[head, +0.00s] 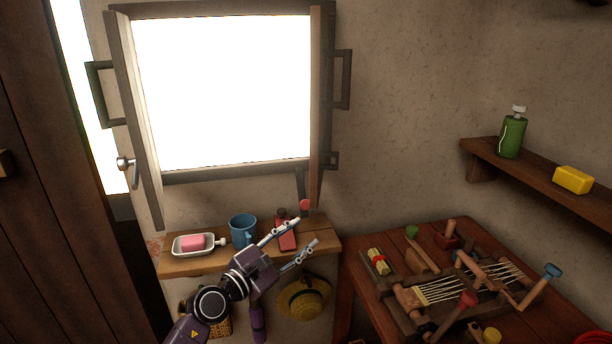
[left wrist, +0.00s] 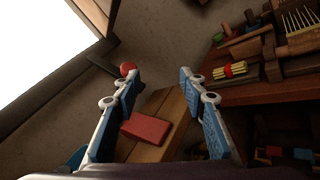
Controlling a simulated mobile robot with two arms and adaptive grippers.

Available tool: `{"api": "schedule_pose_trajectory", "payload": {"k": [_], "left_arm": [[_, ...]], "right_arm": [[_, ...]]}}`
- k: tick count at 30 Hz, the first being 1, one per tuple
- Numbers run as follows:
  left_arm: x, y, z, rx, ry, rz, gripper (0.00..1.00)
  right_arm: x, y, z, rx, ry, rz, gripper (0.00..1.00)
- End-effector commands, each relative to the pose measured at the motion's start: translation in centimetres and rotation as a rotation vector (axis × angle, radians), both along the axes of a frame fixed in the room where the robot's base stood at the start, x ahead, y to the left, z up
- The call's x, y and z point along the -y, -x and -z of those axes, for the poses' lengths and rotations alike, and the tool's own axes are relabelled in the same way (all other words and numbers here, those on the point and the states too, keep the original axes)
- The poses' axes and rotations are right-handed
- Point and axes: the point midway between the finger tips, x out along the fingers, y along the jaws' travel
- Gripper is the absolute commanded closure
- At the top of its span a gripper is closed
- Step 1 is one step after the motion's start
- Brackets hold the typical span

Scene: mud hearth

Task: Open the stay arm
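The stay arm (head: 301,185) is a dark bar at the lower right corner of the window, with a red knob (head: 305,204) at its lower end. In the left wrist view the red knob (left wrist: 127,69) is just beyond the left fingertip, and the dark bar runs up and left from it. My left gripper (head: 306,232) is open, with its fingers spread below the knob in the head view. Nothing is between the fingers (left wrist: 160,76). Whether a finger touches the knob, I cannot tell. My right gripper is not in view.
The window's two shutters (head: 137,120) stand swung inward. A wooden ledge (head: 180,268) below holds a soap dish (head: 181,251), a blue mug (head: 242,230) and a red block (left wrist: 145,128). A straw hat (head: 304,298) hangs underneath. A cluttered table (head: 365,290) stands right.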

Motion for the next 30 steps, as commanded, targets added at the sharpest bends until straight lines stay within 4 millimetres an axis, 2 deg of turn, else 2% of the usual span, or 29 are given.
{"api": "schedule_pose_trajectory", "payload": {"k": [1, 3, 7, 11, 22, 30], "left_arm": [[-0.9, -1.1, -1.9, 0.038, -0.070, -0.030, 0.61], [-1.9, -2.1, -2.6, 0.080, -0.151, -0.061, 0.61], [-2.8, -3.0, -3.0, 0.121, -0.226, -0.091, 0.61], [-2.5, -4.0, -2.9, 0.128, -0.237, -0.096, 0.61], [0.2, -8.5, -2.8, 0.126, -0.232, -0.094, 0.61], [1.0, -9.8, -2.9, 0.126, -0.233, -0.094, 0.61]], "right_arm": [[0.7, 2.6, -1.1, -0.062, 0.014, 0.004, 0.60], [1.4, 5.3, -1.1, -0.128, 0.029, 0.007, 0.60], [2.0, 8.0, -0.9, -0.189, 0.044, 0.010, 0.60], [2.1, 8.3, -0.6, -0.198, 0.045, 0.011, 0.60], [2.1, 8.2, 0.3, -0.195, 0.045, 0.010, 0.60], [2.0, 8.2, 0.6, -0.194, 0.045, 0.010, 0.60]]}}
